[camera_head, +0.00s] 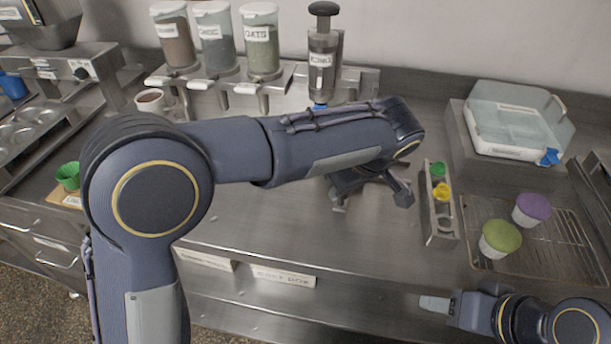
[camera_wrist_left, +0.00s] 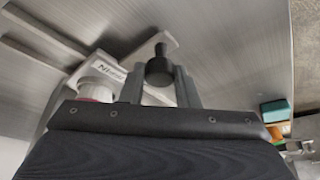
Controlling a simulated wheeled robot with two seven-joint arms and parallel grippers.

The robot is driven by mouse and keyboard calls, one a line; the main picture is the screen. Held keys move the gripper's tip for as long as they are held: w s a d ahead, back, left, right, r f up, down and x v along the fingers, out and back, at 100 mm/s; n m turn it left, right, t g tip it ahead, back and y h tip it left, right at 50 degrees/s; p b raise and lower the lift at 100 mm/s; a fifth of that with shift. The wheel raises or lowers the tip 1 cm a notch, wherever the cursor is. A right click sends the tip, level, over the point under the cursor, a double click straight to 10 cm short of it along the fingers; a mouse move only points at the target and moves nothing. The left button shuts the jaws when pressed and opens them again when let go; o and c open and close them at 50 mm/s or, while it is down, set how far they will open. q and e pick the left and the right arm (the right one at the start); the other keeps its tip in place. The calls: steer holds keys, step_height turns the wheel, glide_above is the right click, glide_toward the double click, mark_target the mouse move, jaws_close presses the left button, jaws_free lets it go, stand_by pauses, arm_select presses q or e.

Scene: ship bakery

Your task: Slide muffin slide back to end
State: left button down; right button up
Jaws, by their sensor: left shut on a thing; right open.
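My left arm reaches across the middle of the head view, and its gripper (camera_head: 372,196) is over the steel counter, partly covered by its own wrist. In the left wrist view, my left gripper (camera_wrist_left: 160,84) is shut on a black knob (camera_wrist_left: 159,68) between its two fingers. A flat metal piece with a white label (camera_wrist_left: 108,68), only partly readable, lies beside the knob; it looks like the muffin slide. My arm hides the slide in the head view. My right gripper (camera_head: 440,304) is open and empty at the lower right, near the counter's front edge.
Two muffins, green-topped (camera_head: 500,238) and purple-topped (camera_head: 532,208), stand on a wire rack (camera_head: 545,262). A narrow holder (camera_head: 440,224) with green and yellow pieces is left of it. A lidded bin (camera_head: 516,118), an icing dispenser (camera_head: 323,70) and labelled canisters (camera_head: 214,40) stand behind.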

arm_select(q)
steer(key=d, duration=0.3)
steer(key=s+d+p, duration=0.1)
steer(key=d, duration=0.2)
steer(key=d+p, duration=0.1)
steer(key=d, duration=0.2)
steer(key=shift+s+d+r, duration=0.1)
steer(key=shift+s+d, duration=0.05)
steer(key=shift+d, duration=0.3)
steer(key=c, duration=1.5)
jaws_free()
steer(key=o, duration=0.4)
steer(key=shift+d, duration=0.15)
steer(key=v, duration=0.7)
steer(key=shift+s+r+p, duration=0.2)
steer(key=shift+r+p, duration=0.15)
